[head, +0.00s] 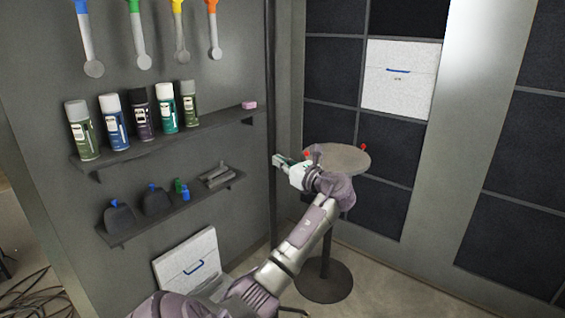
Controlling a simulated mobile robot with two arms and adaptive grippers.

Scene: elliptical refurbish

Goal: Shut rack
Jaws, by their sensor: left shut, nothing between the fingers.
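No thing in view is clearly the rack. A white panel with a blue handle (187,260) stands low at the left, below the shelves. It leans a little, and its lower right is hidden by my arm. A second white panel with a blue handle (400,78) sits flush in the dark grid wall at the upper right. My left gripper (279,160) is shut and empty. It is in front of the dark post, at the left edge of the round table, well above and right of the low panel. My right gripper is not in view.
The round table (345,160) stands on a post with a disc base (324,282). The upper shelf (170,138) holds several spray cans. The lower shelf (180,212) holds small bottles and dark items. Cables (35,300) lie on the floor at the left.

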